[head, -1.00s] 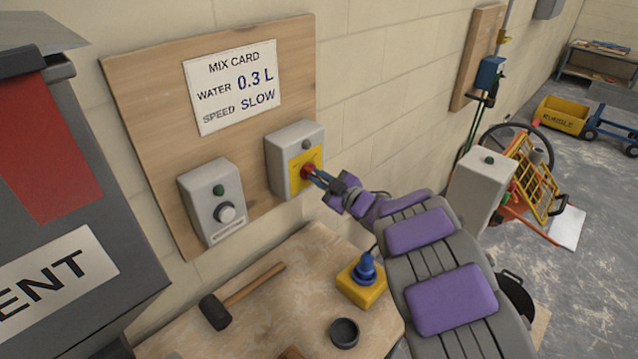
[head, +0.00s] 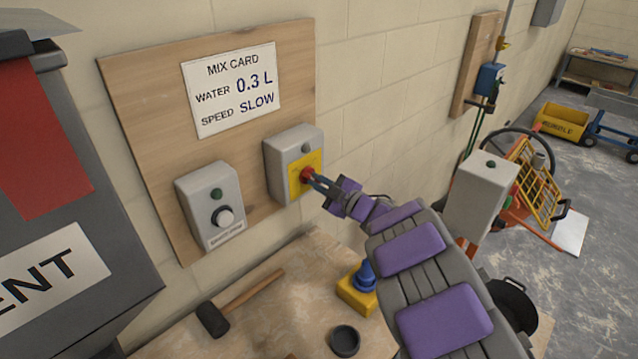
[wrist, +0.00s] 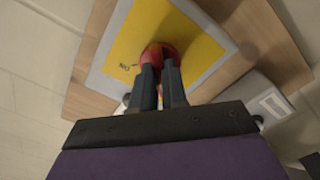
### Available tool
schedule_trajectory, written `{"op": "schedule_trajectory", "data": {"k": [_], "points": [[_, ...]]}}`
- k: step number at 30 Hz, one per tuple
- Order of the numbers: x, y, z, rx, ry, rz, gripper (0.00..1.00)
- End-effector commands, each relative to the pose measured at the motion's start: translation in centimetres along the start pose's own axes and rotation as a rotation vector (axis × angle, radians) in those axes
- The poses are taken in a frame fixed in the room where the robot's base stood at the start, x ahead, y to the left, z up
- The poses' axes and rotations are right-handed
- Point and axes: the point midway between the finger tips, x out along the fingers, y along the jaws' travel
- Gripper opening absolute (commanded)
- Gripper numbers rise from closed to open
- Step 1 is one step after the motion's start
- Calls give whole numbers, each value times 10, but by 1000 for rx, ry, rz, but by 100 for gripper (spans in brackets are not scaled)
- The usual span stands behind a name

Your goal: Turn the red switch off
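The red switch (head: 306,175) sits on a yellow plate (head: 293,180) on the front of a grey box (head: 277,158), mounted on a wooden wall board. My gripper (head: 316,181) is at the switch, with both fingers reaching it. In the wrist view the red switch (wrist: 160,52) shows at and between the fingertips of my gripper (wrist: 160,72). The fingers are close together with a narrow gap and look closed around the switch's grip. Part of the switch is hidden by the fingers.
Left of it is a second grey box (head: 209,195) with a round knob. Below, a wooden bench (head: 290,280) holds a mallet (head: 214,318), a yellow block with a blue top (head: 358,295) and a dark cup (head: 344,340). A grey "ENT" container (head: 80,215) stands at left.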

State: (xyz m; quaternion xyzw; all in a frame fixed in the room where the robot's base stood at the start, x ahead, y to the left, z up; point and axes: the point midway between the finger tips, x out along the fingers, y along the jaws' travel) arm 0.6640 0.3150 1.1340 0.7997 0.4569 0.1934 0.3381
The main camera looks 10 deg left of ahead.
Motion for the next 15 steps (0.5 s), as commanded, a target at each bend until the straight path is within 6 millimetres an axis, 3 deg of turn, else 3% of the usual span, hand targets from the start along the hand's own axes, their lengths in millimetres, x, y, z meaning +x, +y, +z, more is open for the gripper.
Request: {"op": "schedule_trajectory", "data": {"k": [8,15], "points": [[0,-2,1,0,-2,-4,38],[-1,-1,0,0,-1,-2,38]]}}
